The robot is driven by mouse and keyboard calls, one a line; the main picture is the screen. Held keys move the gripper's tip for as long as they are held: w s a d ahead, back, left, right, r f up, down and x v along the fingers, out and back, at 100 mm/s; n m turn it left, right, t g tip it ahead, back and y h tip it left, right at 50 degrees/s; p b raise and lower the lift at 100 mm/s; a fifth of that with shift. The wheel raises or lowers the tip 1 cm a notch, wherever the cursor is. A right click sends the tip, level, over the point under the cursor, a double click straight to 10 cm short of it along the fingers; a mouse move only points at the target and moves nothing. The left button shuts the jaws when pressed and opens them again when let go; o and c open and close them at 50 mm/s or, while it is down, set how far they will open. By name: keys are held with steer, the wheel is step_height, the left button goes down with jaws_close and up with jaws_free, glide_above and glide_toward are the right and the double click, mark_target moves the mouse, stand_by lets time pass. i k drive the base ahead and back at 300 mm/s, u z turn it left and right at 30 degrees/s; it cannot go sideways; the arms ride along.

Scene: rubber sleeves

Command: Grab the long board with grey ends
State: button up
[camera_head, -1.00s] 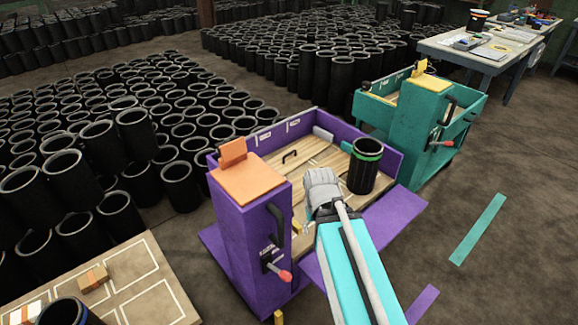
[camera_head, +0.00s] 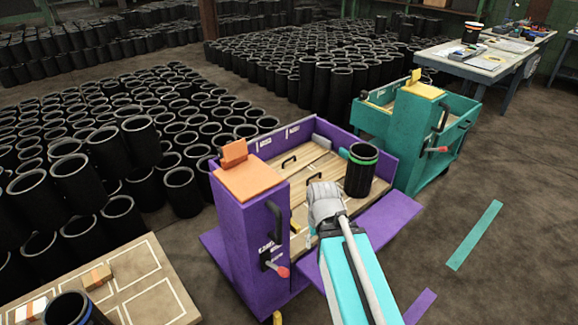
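Pale wooden boards (camera_head: 318,166) lie in the bed of a purple cart (camera_head: 252,235), with black handles on top. A small grey block (camera_head: 321,141) shows at the back wall of the bed, possibly one grey end of a long board. I cannot make out that board's full outline or a second grey end. My gripper (camera_head: 324,197) is at the end of my turquoise arm, over the front part of the bed. Its grey body faces the camera and hides its fingers, so I cannot see whether it is open or holds anything.
A black sleeve with a green band (camera_head: 361,170) stands upright in the bed, right of my gripper. A green cart (camera_head: 415,138) is behind on the right. Many black sleeves (camera_head: 150,150) fill the floor at left and back. A wooden surface (camera_head: 150,285) is at the lower left.

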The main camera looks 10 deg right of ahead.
mark_target(288, 165)
steer(key=z, duration=2.15)
steer(key=i, duration=1.7)
steer(key=u, duration=0.05)
